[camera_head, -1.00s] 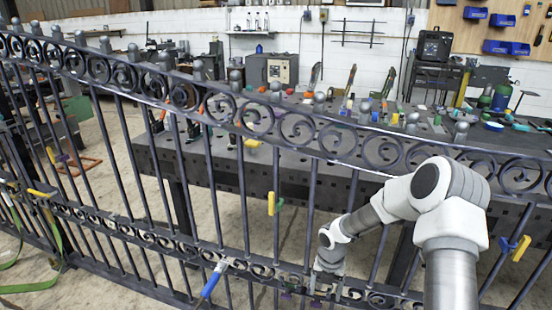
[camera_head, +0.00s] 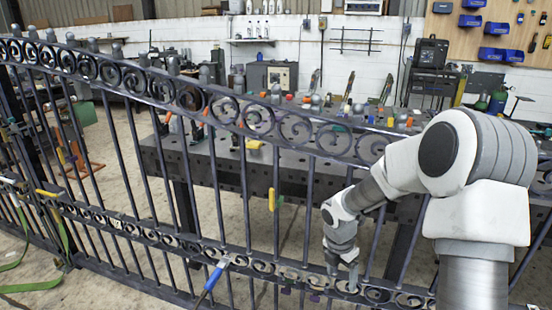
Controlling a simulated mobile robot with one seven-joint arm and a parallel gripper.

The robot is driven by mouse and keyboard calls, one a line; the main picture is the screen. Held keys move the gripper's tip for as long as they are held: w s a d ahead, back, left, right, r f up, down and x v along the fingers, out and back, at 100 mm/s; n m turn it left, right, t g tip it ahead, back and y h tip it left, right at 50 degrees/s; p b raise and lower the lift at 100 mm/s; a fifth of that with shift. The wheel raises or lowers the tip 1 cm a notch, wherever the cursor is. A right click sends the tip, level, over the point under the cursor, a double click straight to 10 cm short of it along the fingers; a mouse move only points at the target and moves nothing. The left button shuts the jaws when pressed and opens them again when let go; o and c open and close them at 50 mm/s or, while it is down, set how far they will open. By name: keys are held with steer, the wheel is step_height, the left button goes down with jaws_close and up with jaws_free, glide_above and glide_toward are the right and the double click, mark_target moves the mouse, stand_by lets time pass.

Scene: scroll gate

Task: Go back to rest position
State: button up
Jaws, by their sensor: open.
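The dark metal scroll gate (camera_head: 190,93) runs across the view, with rows of scrolls along its top and lower rails. My gripper (camera_head: 343,284) is at the right end of the lower scroll row, pointing down, in front of the gate bars. Its fingers are small in the picture and look apart. I cannot tell whether they touch the scrolls. My arm reaches in from the right and hides part of the gate.
A blue-handled clamp (camera_head: 213,280) sits on the lower rail left of my gripper. A yellow clamp (camera_head: 272,200) hangs on a bar above. A dark perforated worktable (camera_head: 225,175) with tools stands behind the gate. A green strap (camera_head: 30,287) lies at the left.

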steer(key=s+r+m+t, duration=0.1)
steer(key=s+r+m, duration=0.45)
steer(key=r, duration=0.35)
steer(key=s+r+m+t, duration=0.1)
steer(key=s+r+m, duration=0.4)
steer(key=r+m, duration=0.3)
steer(key=s+a+r+m+t+y, duration=0.1)
steer(key=s+r+m, duration=0.3)
steer(key=s+m, duration=0.25)
steer(key=s+a+r+m+t+y, duration=0.1)
steer(key=s+a+r+m+t, duration=0.15)
steer(key=s+m, duration=0.35)
step_height(320, 180, up, 17)
steer(key=s+p, duration=0.1)
steer(key=p, duration=1.4)
steer(key=shift+s+d+f+g+p, duration=0.2)
steer(key=shift+s+d+g+p, duration=0.1)
steer(key=shift+s+g, duration=0.15)
